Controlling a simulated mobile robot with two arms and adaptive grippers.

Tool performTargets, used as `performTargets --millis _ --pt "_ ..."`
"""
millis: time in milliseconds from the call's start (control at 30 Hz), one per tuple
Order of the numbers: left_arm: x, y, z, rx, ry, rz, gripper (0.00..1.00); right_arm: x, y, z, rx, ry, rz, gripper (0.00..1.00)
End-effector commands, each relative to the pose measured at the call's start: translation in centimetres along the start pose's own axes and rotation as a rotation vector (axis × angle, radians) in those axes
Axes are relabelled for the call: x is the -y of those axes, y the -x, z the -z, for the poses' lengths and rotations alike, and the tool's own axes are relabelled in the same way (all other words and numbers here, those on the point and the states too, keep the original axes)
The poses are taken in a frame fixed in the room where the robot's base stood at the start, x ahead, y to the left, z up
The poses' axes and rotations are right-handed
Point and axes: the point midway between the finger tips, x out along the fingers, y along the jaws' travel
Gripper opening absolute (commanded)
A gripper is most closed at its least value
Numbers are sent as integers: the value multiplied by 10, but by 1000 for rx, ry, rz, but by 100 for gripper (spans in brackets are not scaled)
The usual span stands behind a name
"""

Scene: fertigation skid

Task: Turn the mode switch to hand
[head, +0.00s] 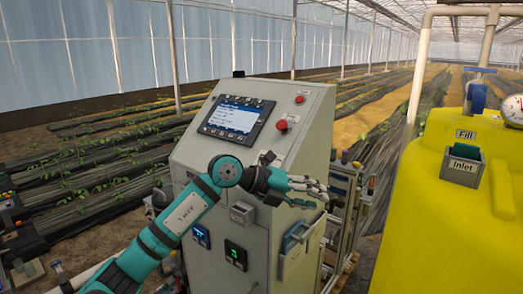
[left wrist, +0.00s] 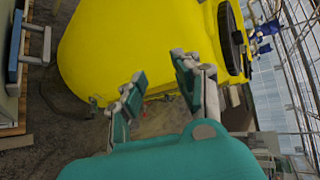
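The grey control cabinet (head: 195,160) stands in the middle of the head view. A small dark part (head: 267,157) beside a pale label shows just above my left wrist on its sloped face. I cannot tell whether this is the mode switch, and no switch position can be read. My left gripper (head: 312,190) is in front of the cabinet's right side, pointing right. In the left wrist view its two fingers (left wrist: 160,88) are apart with nothing between them, facing the yellow tank (left wrist: 120,45). My left arm hides part of the cabinet front. My right gripper is not in view.
The cabinet carries a lit screen (head: 235,118), a red mushroom button (head: 282,125) and two small displays (head: 236,254). A grey holder (head: 297,243) sticks out at its right side. The yellow tank (head: 430,220) with a blue valve (head: 477,97) and gauge (head: 512,109) stands right.

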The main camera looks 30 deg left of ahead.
Motion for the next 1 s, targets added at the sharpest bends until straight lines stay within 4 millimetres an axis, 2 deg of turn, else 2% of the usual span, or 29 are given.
performTargets --millis 33,100,200,300,400,567,1000 --pt "12 35 -23 72 -76 -135 32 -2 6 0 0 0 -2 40" --pt "14 80 -49 182 -121 -316 32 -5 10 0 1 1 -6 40" --pt "18 142 -78 346 -123 -503 32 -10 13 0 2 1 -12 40" --pt "22 183 -91 458 -102 -605 32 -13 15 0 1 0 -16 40" --pt "22 200 -97 510 -85 -649 32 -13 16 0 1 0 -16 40" --pt "13 193 -105 517 -79 -660 32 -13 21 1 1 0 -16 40" --pt "-37 130 -151 514 -77 -657 32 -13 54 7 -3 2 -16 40"
